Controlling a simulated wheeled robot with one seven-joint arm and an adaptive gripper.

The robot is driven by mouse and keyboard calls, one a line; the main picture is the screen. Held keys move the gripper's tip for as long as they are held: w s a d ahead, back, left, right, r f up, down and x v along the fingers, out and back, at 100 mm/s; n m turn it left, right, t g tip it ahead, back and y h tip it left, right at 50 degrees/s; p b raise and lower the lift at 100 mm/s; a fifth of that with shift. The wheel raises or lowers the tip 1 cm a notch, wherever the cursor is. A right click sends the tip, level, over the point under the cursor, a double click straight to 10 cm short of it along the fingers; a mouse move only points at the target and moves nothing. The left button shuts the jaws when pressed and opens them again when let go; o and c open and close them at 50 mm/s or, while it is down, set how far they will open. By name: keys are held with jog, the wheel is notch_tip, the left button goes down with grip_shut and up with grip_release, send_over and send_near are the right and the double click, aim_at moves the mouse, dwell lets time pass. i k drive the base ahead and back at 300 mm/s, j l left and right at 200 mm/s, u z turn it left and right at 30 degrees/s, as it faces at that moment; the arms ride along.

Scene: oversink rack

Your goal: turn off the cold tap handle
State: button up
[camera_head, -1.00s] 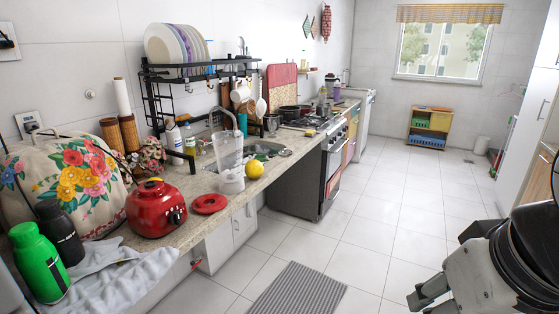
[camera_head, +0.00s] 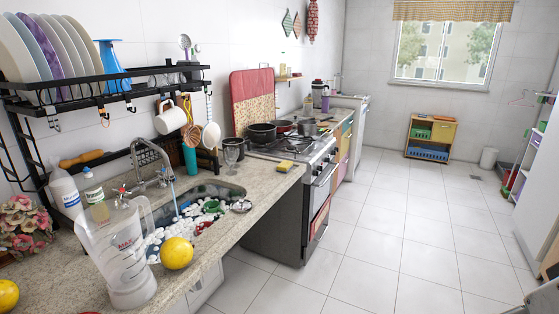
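The tap (camera_head: 150,150) stands at the back edge of the sink, with a mesh-like grey spout. A stream of bluish water (camera_head: 174,198) falls from it into the sink (camera_head: 215,192). A handle with a red mark (camera_head: 122,190) shows at the tap's left. Another small handle (camera_head: 163,176) shows at its right; its colour mark is too small to tell. My gripper is out of view; only a sliver of what may be my arm shows at the bottom right corner.
A yellow lemon (camera_head: 177,253) sits at the sink's front edge. Bottles (camera_head: 66,195) stand left of the tap. The black dish rack (camera_head: 110,88) hangs over the tap area. The tiled floor (camera_head: 370,230) to the right is clear.

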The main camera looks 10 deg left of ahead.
aim_at(162, 172)
jog(key=i+l+u, duration=0.15)
jog(key=i, duration=0.95)
jog(key=i+u, duration=0.2)
jog(key=u, duration=0.15)
jog(key=i+u, duration=0.2)
jog(key=u, duration=0.15)
jog(key=i+u, duration=0.2)
jog(key=u, duration=0.2)
jog(key=i+u, duration=0.2)
jog(key=u, duration=0.2)
jog(key=i+u, duration=0.15)
jog(key=u, duration=0.25)
jog(key=i+l+u, duration=0.2)
jog(key=u, duration=0.2)
